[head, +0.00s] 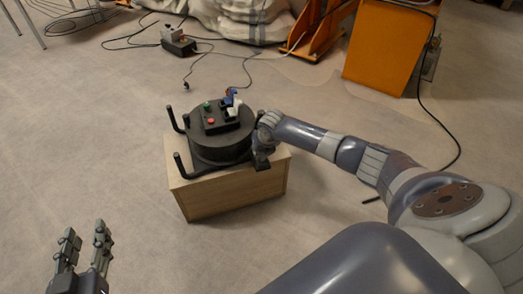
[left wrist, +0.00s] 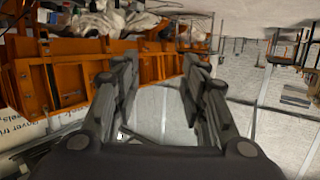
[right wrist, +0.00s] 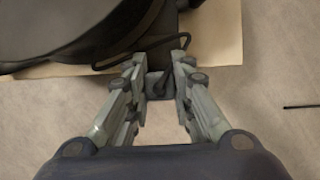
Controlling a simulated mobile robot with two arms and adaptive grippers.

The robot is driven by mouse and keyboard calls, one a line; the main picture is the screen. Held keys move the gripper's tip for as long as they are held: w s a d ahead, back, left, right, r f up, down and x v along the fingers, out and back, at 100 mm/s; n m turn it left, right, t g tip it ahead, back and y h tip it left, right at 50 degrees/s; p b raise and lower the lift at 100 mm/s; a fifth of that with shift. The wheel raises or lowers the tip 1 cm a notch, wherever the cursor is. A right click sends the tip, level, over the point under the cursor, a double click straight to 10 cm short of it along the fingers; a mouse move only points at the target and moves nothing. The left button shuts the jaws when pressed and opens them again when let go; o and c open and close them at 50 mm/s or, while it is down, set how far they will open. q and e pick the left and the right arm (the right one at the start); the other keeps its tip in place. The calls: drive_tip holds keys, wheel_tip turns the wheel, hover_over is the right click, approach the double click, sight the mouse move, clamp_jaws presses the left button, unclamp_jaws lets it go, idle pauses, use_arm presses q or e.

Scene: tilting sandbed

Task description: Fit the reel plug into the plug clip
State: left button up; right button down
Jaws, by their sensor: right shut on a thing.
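My right gripper (head: 264,150) is at the reel's right side, over the box's edge. In the right wrist view my right gripper (right wrist: 159,84) is shut on a small dark grey block, which I take for the reel plug (right wrist: 154,88). Its fingers cover the block's sides. A dark strip beside the reel reaches up to the block; I cannot make out the plug clip or whether the plug touches it. My left gripper (head: 84,250) is open and empty, low at the left, away from the box.
The wooden box (head: 232,193) stands on open floor. Black bent bars (head: 182,166) stick out at the reel's left. A grey device (head: 178,42) with loose cables lies behind. An orange stand (head: 388,47) is at the back right. The floor left of the box is clear.

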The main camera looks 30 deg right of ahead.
use_arm(q)
drive_tip(key=shift+r, duration=0.2)
use_arm(e)
drive_tip(key=shift+f, duration=0.25)
drive_tip(key=shift+f, duration=0.25)
use_arm(q)
drive_tip(key=shift+w+d+r+t+b, duration=0.15)
drive_tip(key=shift+r+t, duration=0.2)
drive_tip(key=shift+r, duration=0.15)
drive_tip(key=shift+w+d+r+t+b, duration=0.15)
drive_tip(key=shift+r+t, duration=0.2)
drive_tip(key=shift+r, duration=0.15)
use_arm(e)
drive_tip(key=shift+f, duration=0.1)
use_arm(q)
drive_tip(key=shift+r, duration=0.15)
use_arm(e)
drive_tip(key=c, duration=0.8)
unclamp_jaws()
drive_tip(key=shift+f, duration=0.1)
drive_tip(key=shift+c, duration=0.2)
use_arm(q)
drive_tip(key=shift+w, duration=0.1)
